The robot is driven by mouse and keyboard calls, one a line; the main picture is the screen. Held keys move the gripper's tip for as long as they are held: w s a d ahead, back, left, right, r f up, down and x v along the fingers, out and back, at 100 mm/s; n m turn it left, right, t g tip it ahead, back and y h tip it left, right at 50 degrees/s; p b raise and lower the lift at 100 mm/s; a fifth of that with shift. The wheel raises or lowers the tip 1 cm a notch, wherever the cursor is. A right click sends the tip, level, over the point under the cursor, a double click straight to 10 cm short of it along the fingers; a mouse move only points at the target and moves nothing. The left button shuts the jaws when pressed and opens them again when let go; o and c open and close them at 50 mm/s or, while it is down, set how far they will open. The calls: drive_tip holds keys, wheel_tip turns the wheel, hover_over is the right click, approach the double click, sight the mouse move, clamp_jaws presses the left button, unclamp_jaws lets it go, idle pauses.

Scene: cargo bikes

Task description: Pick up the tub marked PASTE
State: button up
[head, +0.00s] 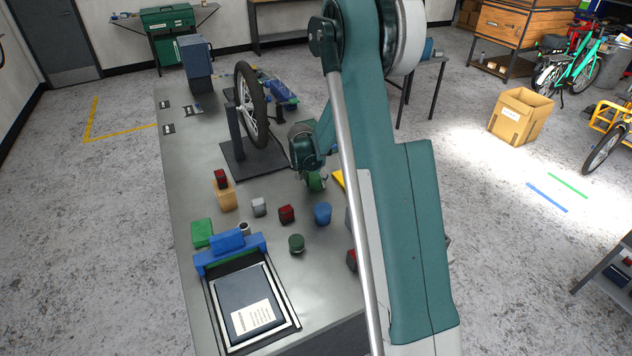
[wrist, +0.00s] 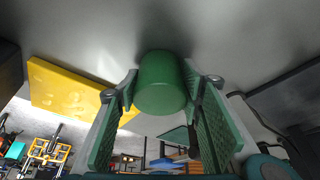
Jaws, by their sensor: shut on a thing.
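My gripper (head: 311,178) is over the grey workbench (head: 190,215), to the right of the wheel stand. In the wrist view my gripper (wrist: 162,98) has one finger on each side of a green tub (wrist: 162,76) and is shut on it. The tub also shows in the head view as a small green shape (head: 317,184) below the gripper. No marking can be read on it, so I cannot tell whether it says PASTE. Whether it touches the bench is unclear. Another dark green tub (head: 296,243) and a blue tub (head: 322,214) stand nearer the front.
A yellow block (wrist: 75,92) lies close beside the gripper. A bicycle wheel (head: 250,103) stands upright on its stand. My arm hides part of the bench's right side.

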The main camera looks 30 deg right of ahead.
sight(316, 174)
drive_tip(key=shift+r, duration=0.1)
drive_tip(key=shift+r+p, duration=0.4)
drive_tip(key=shift+r, duration=4.5)
